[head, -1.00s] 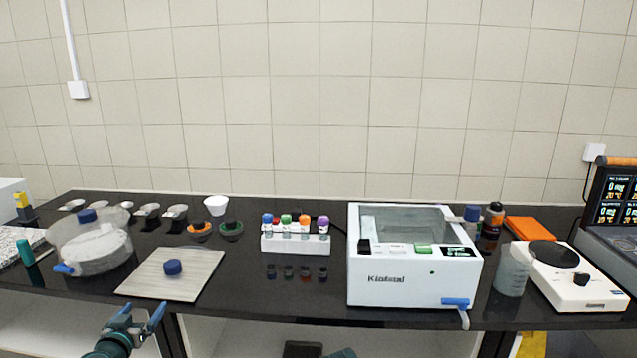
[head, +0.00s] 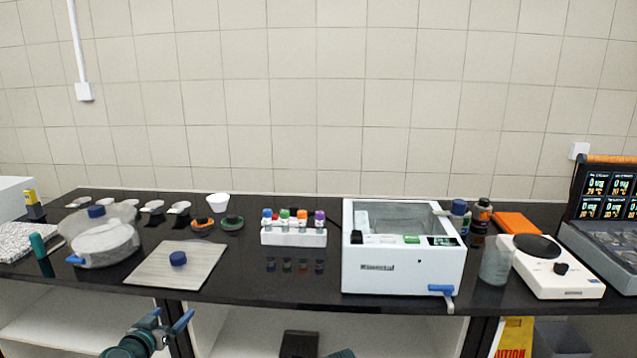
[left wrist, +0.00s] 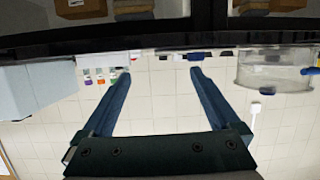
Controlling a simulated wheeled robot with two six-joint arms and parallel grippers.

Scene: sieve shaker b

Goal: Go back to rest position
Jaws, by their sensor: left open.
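My left gripper (head: 172,321) is low at the bottom left in the head view, in front of and below the counter's front edge. It is open and empty. In the left wrist view its two blue fingers (left wrist: 159,75) stand wide apart with nothing between them, and the picture is upside down. My right gripper cannot be made out; only a small teal bit of an arm shows at the bottom edge of the head view.
Open shelves lie below.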

